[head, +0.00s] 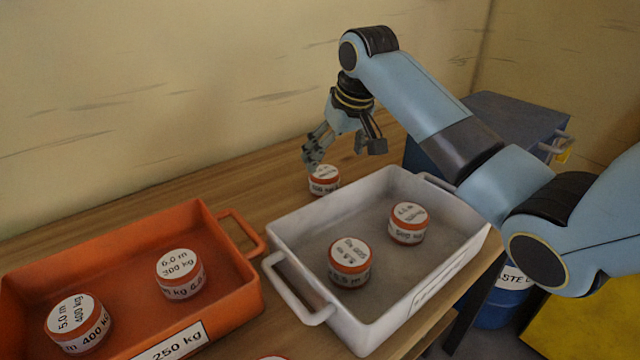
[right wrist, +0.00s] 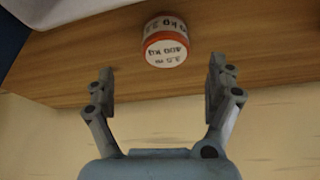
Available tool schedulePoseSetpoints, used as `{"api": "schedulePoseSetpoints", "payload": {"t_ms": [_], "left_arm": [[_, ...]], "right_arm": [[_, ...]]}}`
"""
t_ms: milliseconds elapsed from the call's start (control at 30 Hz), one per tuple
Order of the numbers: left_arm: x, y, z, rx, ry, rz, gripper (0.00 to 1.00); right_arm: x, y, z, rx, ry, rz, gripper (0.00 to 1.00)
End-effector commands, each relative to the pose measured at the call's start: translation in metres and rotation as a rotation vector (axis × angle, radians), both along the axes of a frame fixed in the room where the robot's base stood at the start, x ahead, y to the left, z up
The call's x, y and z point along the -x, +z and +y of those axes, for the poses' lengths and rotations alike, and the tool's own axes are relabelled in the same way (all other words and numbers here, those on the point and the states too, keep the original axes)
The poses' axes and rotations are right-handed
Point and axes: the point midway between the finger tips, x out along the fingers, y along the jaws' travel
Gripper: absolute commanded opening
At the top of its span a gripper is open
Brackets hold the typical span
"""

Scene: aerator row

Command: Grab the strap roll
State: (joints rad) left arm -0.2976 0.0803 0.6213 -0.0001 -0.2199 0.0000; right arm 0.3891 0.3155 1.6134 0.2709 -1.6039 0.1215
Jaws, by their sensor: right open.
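A strap roll (head: 323,181), orange with a white label, stands on the wooden table behind the white tray, near the wall. In the right wrist view the same roll (right wrist: 167,42) lies beyond my fingertips, between their lines; its upside-down label seems to read 400 kg. My right gripper (head: 343,152) is open and empty, just above and beside this roll, apart from it; its open fingers also show in the right wrist view (right wrist: 160,76). Similar rolls sit in the trays: two in the white one (head: 349,262) and two in the orange one (head: 180,273). My left gripper is not in view.
The white tray (head: 290,228) and orange tray (head: 228,238), with raised handles, stand side by side on the wooden table (head: 240,196). A dark blue cabinet (head: 515,115) and blue barrel (head: 500,308) are at right. The wall is close behind the table.

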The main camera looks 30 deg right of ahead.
Motion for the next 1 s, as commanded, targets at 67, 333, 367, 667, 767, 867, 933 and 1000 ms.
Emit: {"api": "schedulePoseSetpoints", "payload": {"t_ms": [67, 333, 367, 667, 767, 867, 933, 1000], "left_arm": [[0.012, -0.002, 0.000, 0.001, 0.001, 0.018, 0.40], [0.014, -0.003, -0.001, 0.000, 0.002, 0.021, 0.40], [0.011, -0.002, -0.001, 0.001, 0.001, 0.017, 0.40], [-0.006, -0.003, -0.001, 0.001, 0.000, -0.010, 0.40], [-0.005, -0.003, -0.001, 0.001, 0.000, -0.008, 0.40], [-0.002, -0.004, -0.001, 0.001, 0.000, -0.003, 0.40], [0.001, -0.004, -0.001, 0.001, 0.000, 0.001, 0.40], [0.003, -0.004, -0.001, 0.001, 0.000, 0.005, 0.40]], "right_arm": [[-0.005, -0.012, 0.000, -0.002, -0.001, 0.002, 0.88], [-0.015, -0.036, 0.003, -0.002, 0.001, 0.001, 0.88], [-0.016, -0.041, 0.004, -0.002, 0.001, 0.002, 0.88], [-0.030, -0.073, 0.005, 0.000, 0.001, 0.000, 0.88], [-0.030, -0.073, 0.005, 0.001, 0.001, -0.002, 0.88], [-0.030, -0.073, 0.005, 0.000, 0.001, -0.001, 0.88], [-0.030, -0.073, 0.005, 0.000, 0.001, -0.001, 0.79], [-0.030, -0.073, 0.005, 0.000, 0.001, -0.001, 0.70]]}}
